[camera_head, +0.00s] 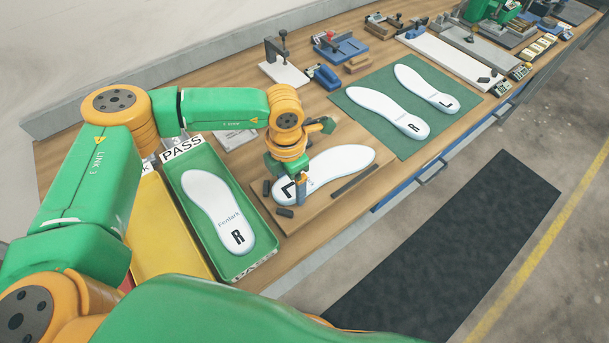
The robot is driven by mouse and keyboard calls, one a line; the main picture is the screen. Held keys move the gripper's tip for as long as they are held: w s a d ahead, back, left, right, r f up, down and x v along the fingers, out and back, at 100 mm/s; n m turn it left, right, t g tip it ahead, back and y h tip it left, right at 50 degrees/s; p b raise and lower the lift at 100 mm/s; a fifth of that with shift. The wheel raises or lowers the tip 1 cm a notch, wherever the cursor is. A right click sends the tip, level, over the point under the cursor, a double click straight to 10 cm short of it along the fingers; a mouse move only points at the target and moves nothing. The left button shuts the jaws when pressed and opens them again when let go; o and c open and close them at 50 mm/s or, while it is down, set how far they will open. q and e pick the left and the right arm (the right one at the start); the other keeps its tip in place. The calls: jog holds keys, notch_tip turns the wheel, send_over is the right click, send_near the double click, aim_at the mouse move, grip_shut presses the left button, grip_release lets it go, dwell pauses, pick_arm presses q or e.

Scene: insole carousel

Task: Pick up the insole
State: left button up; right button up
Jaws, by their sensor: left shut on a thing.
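A white insole marked L (345,161) lies on a wooden board (345,208) in the middle of the bench. My left gripper (300,196) is at its near-left end, beside the letter, and is shut on the insole. The fingers and wrist hide part of that end, so the exact grip is hard to see. The insole appears flat on or very close to the board. My right gripper is not in view.
A green PASS tray (177,174) holds a white R insole (217,210); a yellow tray (150,235) adjoins it. A green mat (362,128) bears R and L insoles. Small dark blocks and a dark bar (355,182) lie on the board. Clamps and fixtures stand behind.

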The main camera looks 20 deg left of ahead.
pick_arm(q)
jog(key=shift+r, duration=0.4)
jog(key=d+r+b, duration=0.4)
jog(key=d+r, duration=0.8)
jog(key=d, duration=0.2)
jog(key=s+a+f+m, duration=0.3)
jog(key=a+m, duration=0.5)
jog(key=m, duration=0.6)
jog(key=s+a+f+m, duration=0.3)
jog(key=a+m, duration=0.6)
jog(key=m, duration=0.5)
jog(key=shift+s+a+f, duration=0.25)
jog(key=shift+s, duration=0.25)
